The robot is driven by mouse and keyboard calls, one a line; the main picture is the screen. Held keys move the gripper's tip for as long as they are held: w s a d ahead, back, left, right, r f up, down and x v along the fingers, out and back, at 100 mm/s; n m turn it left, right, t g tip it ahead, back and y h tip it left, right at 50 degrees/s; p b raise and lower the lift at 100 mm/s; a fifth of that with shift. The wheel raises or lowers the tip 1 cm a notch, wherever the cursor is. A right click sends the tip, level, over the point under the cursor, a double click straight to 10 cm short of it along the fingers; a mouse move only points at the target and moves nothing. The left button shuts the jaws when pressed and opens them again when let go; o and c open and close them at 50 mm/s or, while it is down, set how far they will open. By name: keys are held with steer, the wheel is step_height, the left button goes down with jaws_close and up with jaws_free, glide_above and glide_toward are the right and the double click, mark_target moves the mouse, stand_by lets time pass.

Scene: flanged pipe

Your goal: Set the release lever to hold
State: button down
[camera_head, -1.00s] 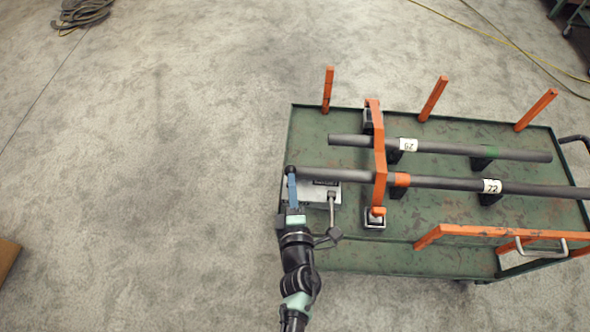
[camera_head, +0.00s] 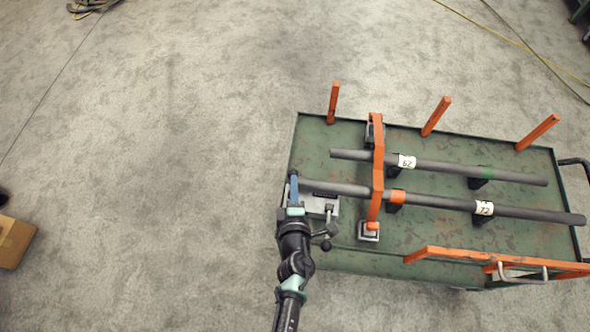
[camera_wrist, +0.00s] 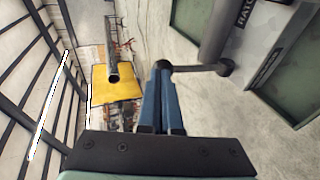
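The release lever (camera_wrist: 197,68) is a short dark rod in the wrist view, with a ball at its pivot end and a dark knob (camera_wrist: 163,65) at its outer end. It sits beside the labelled metal plate (camera_wrist: 268,45); the lettering is only partly readable. My gripper (camera_wrist: 162,76) has its two blue fingers close together, tips right at the knob. I cannot tell whether they touch it. In the head view my gripper (camera_head: 294,180) is at the cart's left edge, next to the metal block (camera_head: 318,204) at the end of the lower pipe (camera_head: 335,187).
A second handle (camera_head: 328,218) with dark knobs stands on the block, right of my gripper. An orange clamp bar (camera_head: 378,170) crosses both pipes on the green cart (camera_head: 315,140). Orange posts line the cart's far side.

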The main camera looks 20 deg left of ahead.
steer(key=shift+w+a+r+p, duration=0.15)
steer(key=shift+w+p, duration=0.05)
steer(key=shift+w, duration=0.25)
steer(key=shift+w+a+r+p, duration=0.1)
steer(key=shift+w+p, duration=0.05)
steer(key=shift+w, duration=0.3)
steer(key=shift+r, duration=0.1)
steer(key=shift+w+r, duration=0.1)
steer(key=shift+w, duration=0.05)
steer(key=shift+r, duration=0.1)
